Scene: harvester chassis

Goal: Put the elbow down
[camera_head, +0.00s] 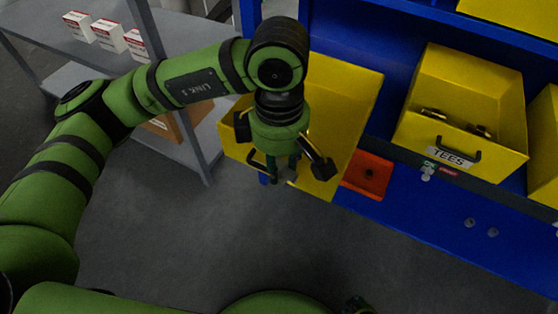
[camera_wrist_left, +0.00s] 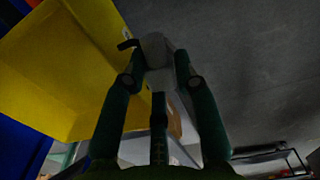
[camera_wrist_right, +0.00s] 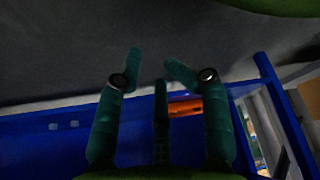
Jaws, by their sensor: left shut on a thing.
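My left gripper (camera_head: 285,172) hangs in front of the open yellow bin on the left, fingers pointing down. It is shut on a pale grey piece, seemingly the elbow (camera_wrist_left: 157,50), which shows between the fingertips in the left wrist view. Its full shape is hidden by the fingers. The yellow bin (camera_head: 345,95) is behind the gripper, and its wall fills the left of the left wrist view (camera_wrist_left: 60,60). My right gripper (camera_wrist_right: 154,62) has its fingers apart with nothing between them, below the blue bench edge.
A yellow bin labelled TEES (camera_head: 470,85) holds metal fittings. A red-orange plate (camera_head: 368,175) lies on the blue bench (camera_head: 420,215). A grey shelf (camera_head: 60,40) with small white boxes (camera_head: 107,35) stands at the left. Grey floor is open in front.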

